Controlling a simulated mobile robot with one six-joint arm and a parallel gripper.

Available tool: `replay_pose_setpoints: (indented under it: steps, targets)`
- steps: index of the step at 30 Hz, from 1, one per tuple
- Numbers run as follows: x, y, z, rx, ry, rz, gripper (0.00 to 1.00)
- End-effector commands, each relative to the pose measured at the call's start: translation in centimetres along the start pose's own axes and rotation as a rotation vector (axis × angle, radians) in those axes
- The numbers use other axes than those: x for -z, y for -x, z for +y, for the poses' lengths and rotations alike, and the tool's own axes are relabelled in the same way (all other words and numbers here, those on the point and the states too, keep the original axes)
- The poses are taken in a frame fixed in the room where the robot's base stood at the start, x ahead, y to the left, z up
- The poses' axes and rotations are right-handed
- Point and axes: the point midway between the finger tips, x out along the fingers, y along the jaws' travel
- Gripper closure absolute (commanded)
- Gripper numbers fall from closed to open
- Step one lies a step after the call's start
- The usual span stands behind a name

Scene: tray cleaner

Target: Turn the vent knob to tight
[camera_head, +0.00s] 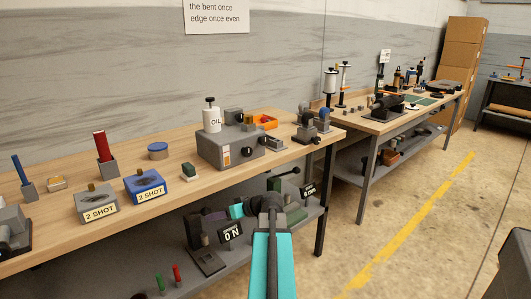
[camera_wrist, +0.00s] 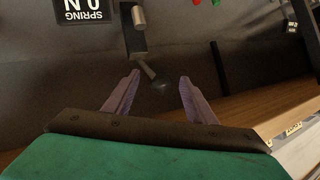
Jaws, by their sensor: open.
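I cannot tell for sure which part is the vent knob. The grey box (camera_head: 232,152) on the front bench carries small knobs and a white bottle marked OIL (camera_head: 211,118). My gripper (camera_wrist: 160,85) is open and empty in the wrist view, its two purple-grey fingers spread apart. Just beyond the fingertips is a dark bracket-like part (camera_wrist: 137,45) with a grey cylinder (camera_wrist: 138,18) at its top.
Two blocks marked "2 SHOT" stand on the front bench (camera_head: 60,228). Open floor (camera_head: 400,240) lies to the right.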

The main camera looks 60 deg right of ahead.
Motion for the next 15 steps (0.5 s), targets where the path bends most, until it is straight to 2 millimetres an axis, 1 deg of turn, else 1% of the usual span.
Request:
replay_pose_setpoints:
  steps: [1, 5, 6, 11, 12, 14, 15]
  targets:
    - [0.9, 1.5, 1.7, -0.021, 0.018, 0.046, 0.49]
    - [3.8, 6.1, 4.5, -0.069, 0.072, 0.156, 0.49]
    - [4.7, 7.6, 5.2, -0.085, 0.090, 0.188, 0.49]
    - [7.4, 13.3, 7.7, -0.148, 0.159, 0.300, 0.49]
    - [8.0, 14.8, 8.2, -0.165, 0.178, 0.326, 0.49]
    - [9.0, 17.1, 8.9, -0.191, 0.212, 0.368, 0.49]
    - [9.6, 18.6, 9.4, -0.209, 0.234, 0.395, 0.49]
